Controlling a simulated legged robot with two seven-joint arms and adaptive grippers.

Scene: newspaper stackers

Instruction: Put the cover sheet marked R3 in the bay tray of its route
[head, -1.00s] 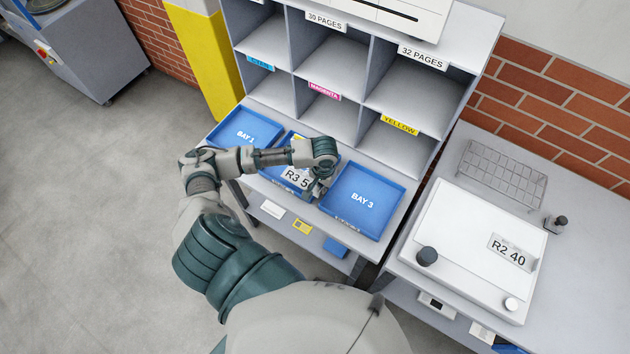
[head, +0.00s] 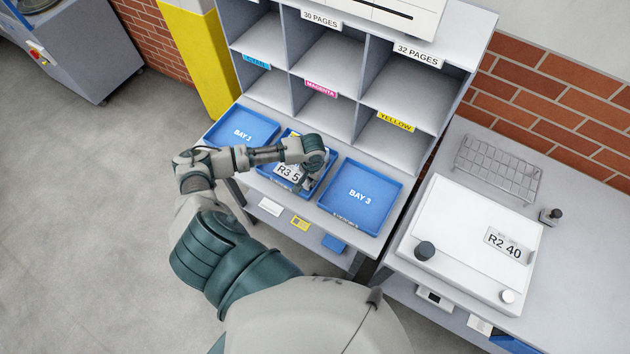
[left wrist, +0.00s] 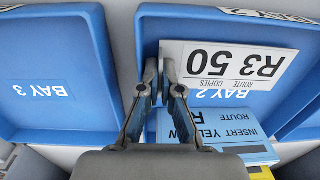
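The cover sheet marked R3 50 (head: 287,172) is over the middle blue bay tray (head: 322,180), which reads BAY 2 in the left wrist view. There the sheet (left wrist: 228,66) appears upside down and covers part of the tray floor (left wrist: 150,28). My left gripper (head: 309,184) is at the sheet's edge, on the side towards the BAY 3 tray (head: 360,193). Its fingers (left wrist: 160,75) are nearly together on that edge. Whether the sheet touches the tray floor is unclear. A blue card (left wrist: 225,140) reads INSERT YELLOW ROUTE R; its number is hidden. My right gripper is out of view.
Another blue tray (head: 241,131) stands at left, its number unclear. A compartment rack (head: 345,60) rises behind the trays. Floor at left is clear.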

